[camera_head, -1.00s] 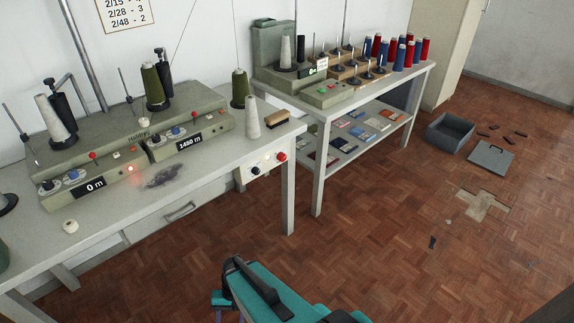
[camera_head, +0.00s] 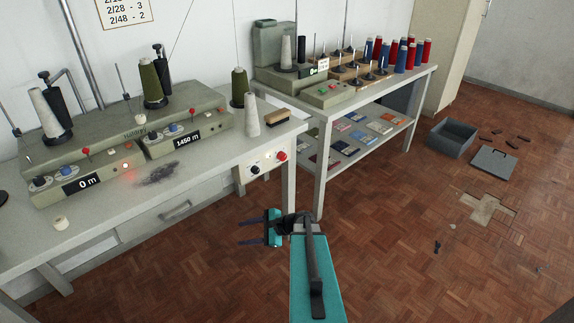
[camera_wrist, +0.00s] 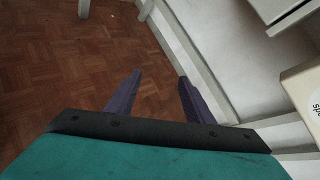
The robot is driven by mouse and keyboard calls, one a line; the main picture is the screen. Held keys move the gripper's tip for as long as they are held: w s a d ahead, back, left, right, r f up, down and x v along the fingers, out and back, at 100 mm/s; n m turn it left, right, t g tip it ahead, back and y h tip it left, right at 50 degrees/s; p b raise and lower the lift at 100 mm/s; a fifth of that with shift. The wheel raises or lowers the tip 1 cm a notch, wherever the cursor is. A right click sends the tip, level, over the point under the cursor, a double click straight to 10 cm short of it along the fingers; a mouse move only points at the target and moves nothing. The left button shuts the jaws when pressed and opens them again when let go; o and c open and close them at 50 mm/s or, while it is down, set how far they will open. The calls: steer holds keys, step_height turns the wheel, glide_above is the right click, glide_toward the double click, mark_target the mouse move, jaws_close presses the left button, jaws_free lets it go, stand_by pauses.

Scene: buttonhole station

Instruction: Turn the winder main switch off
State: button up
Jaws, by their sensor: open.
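The winder (camera_head: 130,135) stands on the left table, with two display units reading 0 m and about 1450 m. A red lamp glows on the left unit. A pale switch box (camera_head: 243,175) is fixed under the table's front right edge. It carries a black rotary knob (camera_head: 255,170), a small pale lamp and a red button (camera_head: 282,156). I cannot read the knob's setting. My gripper (camera_head: 243,233) is open and empty, below and in front of the box, fingers pointing left. In the wrist view its fingers (camera_wrist: 160,95) are apart with nothing between them.
A second table (camera_head: 330,115) with spools and a lower shelf stands at the right. A grey bin (camera_head: 450,140) and its lid lie on the floor behind. A pale box edge (camera_wrist: 305,90) shows at the right of the wrist view. The front right floor is mostly clear.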

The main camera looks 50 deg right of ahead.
steer(key=s+d+r+m+t+h+b, duration=0.1)
steer(key=d+r+m+t+h, duration=0.2)
steer(key=d, duration=0.5)
steer(key=s+d+r+m+t+b, duration=0.1)
steer(key=d+r+m+t, duration=0.2)
steer(key=d, duration=0.4)
steer(key=m+t+h+b, duration=0.1)
steer(key=m+t+h, duration=0.1)
steer(key=m+h, duration=0.25)
glide_toward(284, 158)
steer(key=s, duration=0.6)
steer(key=shift+w+d+r, duration=0.1)
steer(key=shift+w+r, duration=0.1)
steer(key=shift+w, duration=0.1)
steer(key=w, duration=1.3)
steer(key=shift+w+d, duration=0.3)
steer(key=shift+w, duration=0.05)
steer(key=c, duration=1)
steer(key=shift+a, duration=0.15)
steer(key=shift+c, duration=0.3)
steer(key=shift+f+b, duration=0.1)
steer(key=shift+b, duration=0.2)
